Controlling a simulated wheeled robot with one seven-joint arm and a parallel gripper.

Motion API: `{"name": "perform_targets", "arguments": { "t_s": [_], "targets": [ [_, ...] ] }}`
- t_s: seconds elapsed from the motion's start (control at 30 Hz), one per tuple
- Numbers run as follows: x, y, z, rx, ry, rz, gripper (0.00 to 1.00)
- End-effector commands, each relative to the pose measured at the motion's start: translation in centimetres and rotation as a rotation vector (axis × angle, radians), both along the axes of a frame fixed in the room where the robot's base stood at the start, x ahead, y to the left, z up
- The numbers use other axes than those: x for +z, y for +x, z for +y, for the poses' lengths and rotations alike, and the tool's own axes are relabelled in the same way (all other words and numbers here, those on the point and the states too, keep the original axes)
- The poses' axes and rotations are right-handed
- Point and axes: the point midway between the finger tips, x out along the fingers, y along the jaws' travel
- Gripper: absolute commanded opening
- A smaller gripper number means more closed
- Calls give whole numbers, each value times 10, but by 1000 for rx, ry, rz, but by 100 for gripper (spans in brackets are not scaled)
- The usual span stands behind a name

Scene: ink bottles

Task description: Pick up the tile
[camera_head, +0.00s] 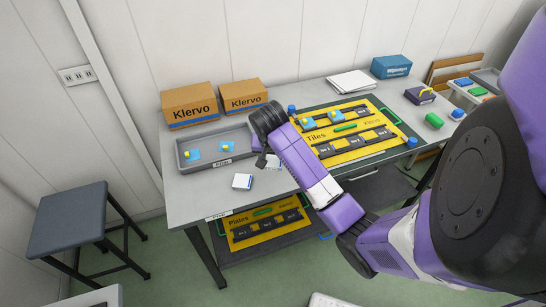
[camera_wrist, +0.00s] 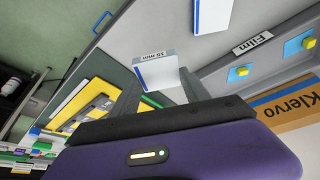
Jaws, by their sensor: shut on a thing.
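In the head view the white block (camera_head: 274,162) shows partly behind my gripper (camera_head: 264,160), above the grey table. My gripper is shut on it; the far finger is partly hidden. A second white block with a blue stripe (camera_head: 242,181) lies on the table near the front edge. It also shows at the top of the wrist view (camera_wrist: 212,12).
A grey tray (camera_head: 185,163) marked "Film" holds blue squares with yellow knobs. Klervo boxes (camera_head: 190,104) stand behind it. A yellow "Tiles" board (camera_head: 355,143) with black slots lies right of my gripper. A "Plates" board (camera_head: 265,228) is on the lower shelf. A stool (camera_head: 72,217) stands left.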

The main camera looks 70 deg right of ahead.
Motion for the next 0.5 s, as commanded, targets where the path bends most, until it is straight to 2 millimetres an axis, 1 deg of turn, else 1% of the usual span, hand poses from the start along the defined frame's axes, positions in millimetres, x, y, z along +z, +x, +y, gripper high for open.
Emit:
{"name": "perform_targets", "arguments": {
  "t_s": [0.03,0.3,0.5],
  "targets": [
    [17,0,0,0,0,0,10],
    [63,2,0,2,-3,-3,10],
    [93,1,0,2,-4,-2,10]
  ]
}}
